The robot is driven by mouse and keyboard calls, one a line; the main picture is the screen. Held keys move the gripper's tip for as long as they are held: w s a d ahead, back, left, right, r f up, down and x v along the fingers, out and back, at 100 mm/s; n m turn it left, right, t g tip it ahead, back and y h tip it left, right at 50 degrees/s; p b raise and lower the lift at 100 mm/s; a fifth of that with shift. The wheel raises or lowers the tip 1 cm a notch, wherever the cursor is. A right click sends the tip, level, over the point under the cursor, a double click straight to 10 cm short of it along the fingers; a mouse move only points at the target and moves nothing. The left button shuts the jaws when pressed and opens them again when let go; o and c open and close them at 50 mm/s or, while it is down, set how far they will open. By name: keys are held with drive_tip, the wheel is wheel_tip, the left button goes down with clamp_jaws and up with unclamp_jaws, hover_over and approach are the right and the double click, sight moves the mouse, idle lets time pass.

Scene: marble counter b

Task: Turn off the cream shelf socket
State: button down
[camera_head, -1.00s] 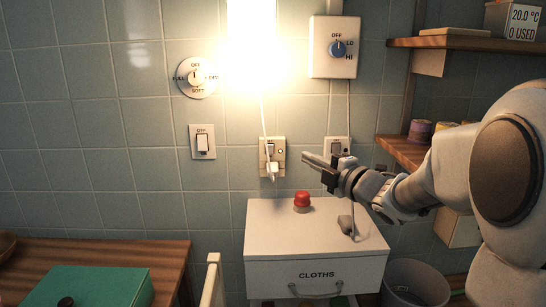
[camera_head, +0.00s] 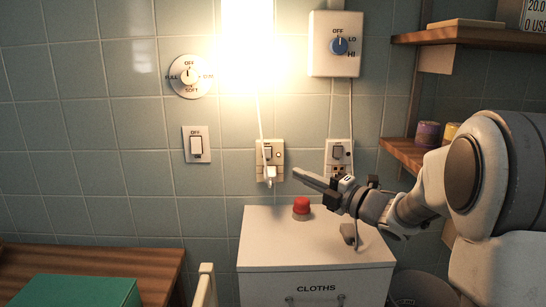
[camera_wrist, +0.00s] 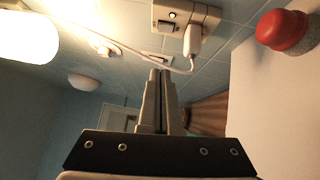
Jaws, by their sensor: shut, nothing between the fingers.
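A cream socket (camera_head: 257,171) is on the tiled wall below the bright lamp, with a rocker switch and a small round indicator on its face. A white plug (camera_head: 270,172) with a white cord sits in it. The socket (camera_wrist: 210,14) and the plug (camera_wrist: 193,40) also show at the top of the wrist view. A second, similar socket (camera_head: 338,151) is to its right, beside the shelves; no label tells which one is the shelf socket. My gripper (camera_head: 294,172) is shut and empty, its tips just right of and slightly below the cream socket, apparently not touching it.
A red button (camera_head: 302,205) stands on the white CLOTHS cabinet (camera_head: 270,238) below my gripper. A white wall switch (camera_head: 196,146), a round dial (camera_head: 190,76) and a box with a blue knob (camera_head: 337,46) are nearby. Wooden shelves (camera_head: 400,151) are at the right.

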sight(263, 150)
drive_tip(key=x, duration=0.7)
drive_tip(key=w+d+b+x, duration=0.1)
drive_tip(key=x, duration=0.3)
drive_tip(key=shift+w+r, duration=0.1)
drive_tip(key=shift+w, duration=0.05)
drive_tip(key=shift+w+r, duration=0.1)
drive_tip(key=shift+w, duration=0.75)
drive_tip(key=r+p, duration=0.1)
drive_tip(key=p, duration=0.1)
drive_tip(key=shift+w+m+p, duration=0.25)
drive_tip(key=shift+m+p, duration=0.05)
drive_tip(key=shift+f, duration=0.2)
drive_tip(key=shift+s, duration=0.1)
